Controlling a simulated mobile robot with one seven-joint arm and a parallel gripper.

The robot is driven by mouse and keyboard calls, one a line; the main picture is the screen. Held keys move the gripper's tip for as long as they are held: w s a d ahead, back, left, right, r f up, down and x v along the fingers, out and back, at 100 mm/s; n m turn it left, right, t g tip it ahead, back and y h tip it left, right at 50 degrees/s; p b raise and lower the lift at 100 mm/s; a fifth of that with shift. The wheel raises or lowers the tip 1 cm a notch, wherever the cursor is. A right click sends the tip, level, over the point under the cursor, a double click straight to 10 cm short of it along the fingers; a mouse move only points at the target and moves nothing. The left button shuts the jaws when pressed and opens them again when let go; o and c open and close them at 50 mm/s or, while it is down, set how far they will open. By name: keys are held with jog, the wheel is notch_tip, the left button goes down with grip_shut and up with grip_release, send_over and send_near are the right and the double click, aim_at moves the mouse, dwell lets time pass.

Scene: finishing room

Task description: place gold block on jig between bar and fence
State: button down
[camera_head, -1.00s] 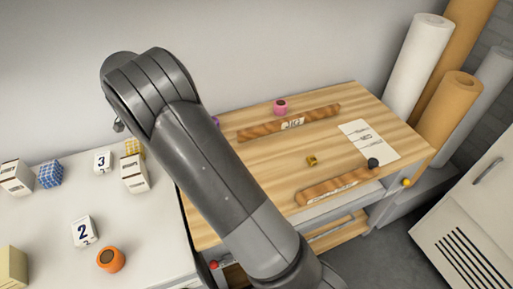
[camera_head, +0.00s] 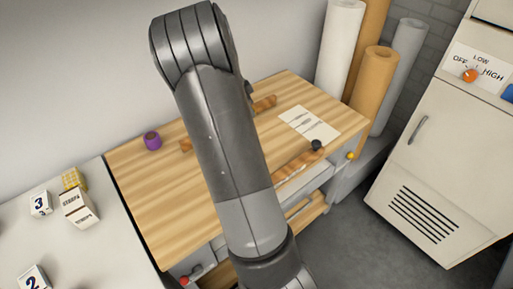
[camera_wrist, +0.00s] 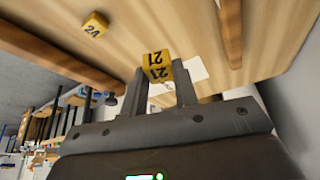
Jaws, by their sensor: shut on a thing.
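In the wrist view my gripper (camera_wrist: 160,72) is shut on a gold block (camera_wrist: 157,65) marked 21, held between the fingertips. A second gold block (camera_wrist: 95,24), marked 24, lies on the wooden worktop, near the strip at left. One wooden strip (camera_wrist: 232,35) runs along the right of the wrist view and another (camera_wrist: 55,58) along the left; the held block appears between them. In the head view my arm hides the gripper, both gold blocks and the middle of the back strip (camera_head: 265,103). The front strip (camera_head: 300,163) shows partly.
A white sheet (camera_head: 310,123) lies on the worktop (camera_head: 150,185) at right. A purple ring-like object (camera_head: 152,140) stands at its left. A dark knob (camera_head: 316,145) is by the front strip. White blocks (camera_head: 78,207) stand on the left table. Tall rolls (camera_head: 372,80) stand at right.

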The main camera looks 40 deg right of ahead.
jog(key=s+d+m+g+y, duration=0.1)
jog(key=s+d+m, duration=0.2)
jog(key=s+d, duration=0.35)
jog(key=s+d+m+g, duration=0.15)
jog(key=s+d, duration=0.25)
jog(key=s, duration=0.5)
jog(key=m, duration=0.1)
send_over(275, 138)
jog(key=w+a, duration=0.1)
jog(key=shift+t, duration=0.35)
notch_tip(275, 138, down, 7)
jog(key=shift+f, duration=2.05)
jog(key=shift+f, duration=0.1)
jog(key=c, duration=1.1)
grip_release()
